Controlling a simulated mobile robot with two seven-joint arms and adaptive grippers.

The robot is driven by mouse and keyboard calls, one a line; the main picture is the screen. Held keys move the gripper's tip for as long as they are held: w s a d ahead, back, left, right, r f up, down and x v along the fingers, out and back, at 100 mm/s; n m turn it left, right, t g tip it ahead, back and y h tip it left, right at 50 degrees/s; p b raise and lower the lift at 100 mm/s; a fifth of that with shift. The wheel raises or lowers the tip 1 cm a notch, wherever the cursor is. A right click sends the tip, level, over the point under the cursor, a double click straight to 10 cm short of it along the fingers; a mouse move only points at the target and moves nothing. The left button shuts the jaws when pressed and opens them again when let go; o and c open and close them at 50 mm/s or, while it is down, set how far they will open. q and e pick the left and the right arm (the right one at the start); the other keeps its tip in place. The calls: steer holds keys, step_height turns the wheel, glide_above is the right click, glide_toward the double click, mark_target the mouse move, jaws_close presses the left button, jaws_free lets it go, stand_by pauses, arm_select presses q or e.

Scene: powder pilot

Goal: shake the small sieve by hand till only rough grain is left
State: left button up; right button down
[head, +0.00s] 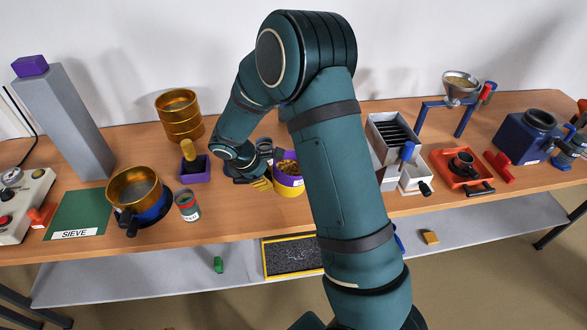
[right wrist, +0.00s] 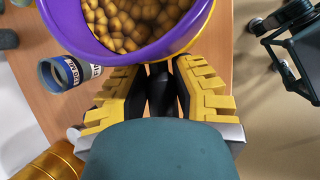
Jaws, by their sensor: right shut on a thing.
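The small sieve (head: 291,183) is a round yellow pan with a purple rim, in the middle of the bench, partly behind my arm in the head view. Golden rounded grains (right wrist: 140,22) fill the part that shows in the right wrist view, where its purple wall (right wrist: 75,35) is at the top. My right gripper (head: 264,184) is beside it on the left. In the right wrist view its yellow ridged fingers (right wrist: 160,92) are shut on the sieve's black handle. What lies under the sieve is hidden. My left gripper is in neither view.
A labelled jar (head: 188,206), a purple box (head: 195,173) and a brass pan (head: 134,186) stand left of the gripper. A brass stack (head: 180,116) is behind. A green SIEVE mat (head: 80,212) lies further left. A slotted white box (head: 392,140) stands right of my arm.

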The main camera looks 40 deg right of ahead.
steer(key=shift+d, duration=0.15)
steer(key=shift+d, duration=0.9)
stand_by(0.4)
